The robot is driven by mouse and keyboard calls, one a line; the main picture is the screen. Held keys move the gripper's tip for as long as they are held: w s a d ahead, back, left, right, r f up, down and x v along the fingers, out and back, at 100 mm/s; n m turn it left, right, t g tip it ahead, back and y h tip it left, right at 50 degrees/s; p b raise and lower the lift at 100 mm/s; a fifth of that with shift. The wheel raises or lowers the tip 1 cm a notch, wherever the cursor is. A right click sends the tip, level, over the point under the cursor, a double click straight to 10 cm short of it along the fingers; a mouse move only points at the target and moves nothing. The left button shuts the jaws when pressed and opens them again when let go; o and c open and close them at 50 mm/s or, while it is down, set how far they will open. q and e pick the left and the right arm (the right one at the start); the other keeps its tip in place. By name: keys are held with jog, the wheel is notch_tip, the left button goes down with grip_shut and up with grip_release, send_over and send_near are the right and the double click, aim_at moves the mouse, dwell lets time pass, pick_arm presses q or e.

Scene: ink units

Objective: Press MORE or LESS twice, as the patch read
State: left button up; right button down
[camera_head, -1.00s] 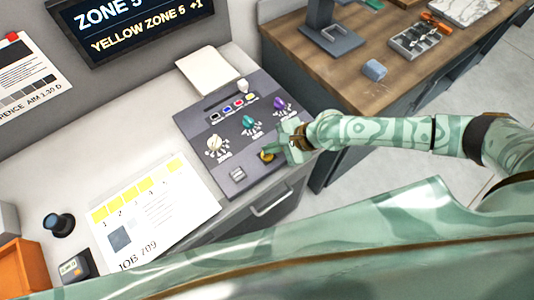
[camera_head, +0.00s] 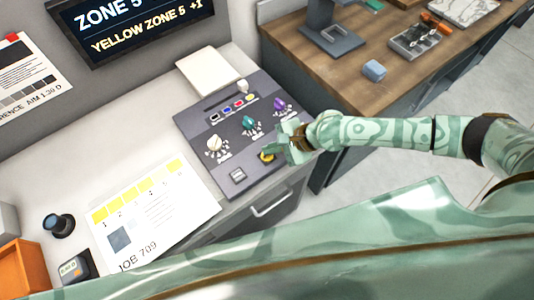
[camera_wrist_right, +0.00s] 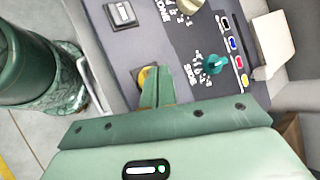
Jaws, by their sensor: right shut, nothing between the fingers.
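The ink control panel (camera_head: 190,125) lies on the white desk. It carries a white knob (camera_head: 214,143), a teal knob (camera_head: 249,123), a purple knob (camera_head: 280,103), a row of coloured buttons and a grey square button (camera_head: 237,174). In the right wrist view the shut, empty fingers (camera_wrist_right: 155,82) partly cover the yellow control (camera_wrist_right: 145,75); contact cannot be told. The screen (camera_head: 140,25) reads "YELLOW ZONE 5 +1". My left gripper is out of view.

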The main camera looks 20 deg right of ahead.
jog(key=shift+f, duration=0.15)
dwell(0.6)
jog(key=shift+f, duration=0.25)
jog(key=shift+f, duration=0.5)
dwell(0.8)
jog(key=shift+r+p, duration=0.9)
jog(key=shift+r, duration=0.1)
notch_tip(320, 180, up, 5)
jog(key=p, duration=0.5)
jog(key=shift+p, duration=0.4)
